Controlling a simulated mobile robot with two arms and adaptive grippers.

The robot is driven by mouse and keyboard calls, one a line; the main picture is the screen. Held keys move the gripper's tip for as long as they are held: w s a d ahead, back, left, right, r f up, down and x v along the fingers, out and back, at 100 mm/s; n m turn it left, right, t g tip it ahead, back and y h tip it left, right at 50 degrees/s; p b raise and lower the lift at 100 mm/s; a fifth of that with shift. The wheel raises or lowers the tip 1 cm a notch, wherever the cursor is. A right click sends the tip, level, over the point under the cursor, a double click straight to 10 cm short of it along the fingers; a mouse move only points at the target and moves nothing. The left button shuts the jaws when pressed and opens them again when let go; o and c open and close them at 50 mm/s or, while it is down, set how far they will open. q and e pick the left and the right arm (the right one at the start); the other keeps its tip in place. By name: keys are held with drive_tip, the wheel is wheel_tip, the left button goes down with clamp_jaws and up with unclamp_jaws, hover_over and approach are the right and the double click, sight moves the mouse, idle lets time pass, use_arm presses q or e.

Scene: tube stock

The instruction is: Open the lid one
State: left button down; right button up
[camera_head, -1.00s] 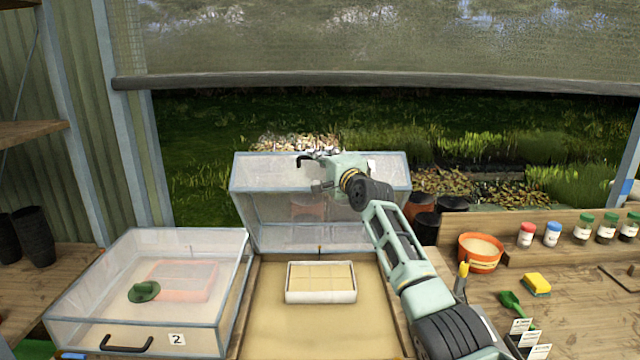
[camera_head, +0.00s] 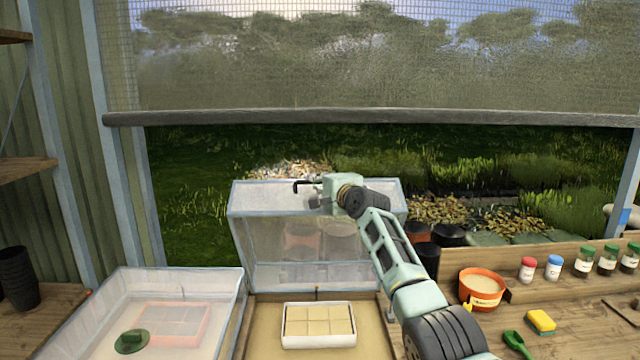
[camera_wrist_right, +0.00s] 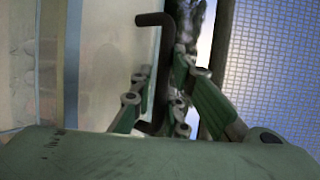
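Lid one (camera_head: 315,255), a clear box-like cover with a pale blue frame, stands tipped up on its back edge behind its bed (camera_head: 265,330). Its black handle (camera_head: 303,187) is at the top. My right gripper (camera_head: 322,190) is at this handle. In the right wrist view, the handle (camera_wrist_right: 154,20) runs between the fingers (camera_wrist_right: 160,85), which sit close on both sides, apparently shut on it. The fingertips are small in the head view. My left gripper is not in view.
A closed clear cover (camera_head: 110,300) with a green object (camera_head: 131,341) under it stands at left. A white tray (camera_head: 318,340) of square blocks sits in the open bed. An orange pot (camera_head: 481,290), bottles and a sponge (camera_head: 541,321) are at right.

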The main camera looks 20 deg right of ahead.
drive_tip(key=shift+o, duration=1.3)
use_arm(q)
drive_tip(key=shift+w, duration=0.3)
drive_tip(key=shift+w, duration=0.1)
use_arm(e)
drive_tip(key=shift+s, duration=0.8)
drive_tip(key=s+d+r, duration=0.1)
drive_tip(key=s, duration=0.9)
drive_tip(key=shift+s+d, duration=0.15)
drive_tip(key=shift+d, duration=0.05)
